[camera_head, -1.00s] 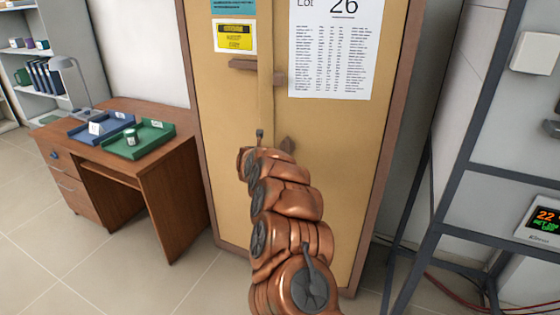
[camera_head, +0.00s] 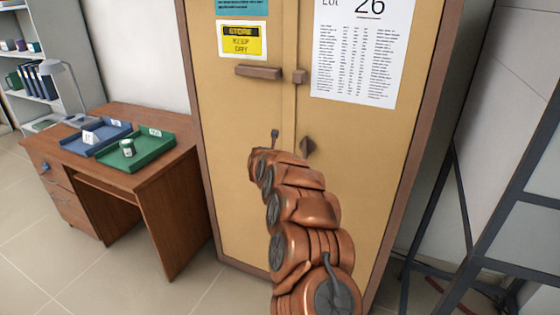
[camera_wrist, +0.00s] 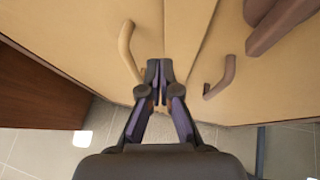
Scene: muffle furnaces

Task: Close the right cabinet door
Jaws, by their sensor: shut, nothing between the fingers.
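A tall tan cabinet with a brown frame (camera_head: 209,190) stands ahead. Its left door (camera_head: 232,125) carries a yellow sign; its right door (camera_head: 350,150) carries a "Lot 26" sheet. The right door looks flush or nearly so; I cannot tell whether a small gap remains at the seam. My gripper (camera_head: 274,134) is in front of the doors near the seam, mostly hidden by my copper arm. In the wrist view my gripper (camera_wrist: 162,72) is shut and empty, its fingertips between a pale handle (camera_wrist: 128,48) and a brown handle (camera_wrist: 222,78). Contact with the door is unclear.
A wooden desk (camera_head: 165,205) with a blue tray (camera_head: 75,141) and a green tray (camera_head: 160,150) stands left of the cabinet. A dark metal rack (camera_head: 505,220) stands on the right. Tiled floor is free in front of the desk.

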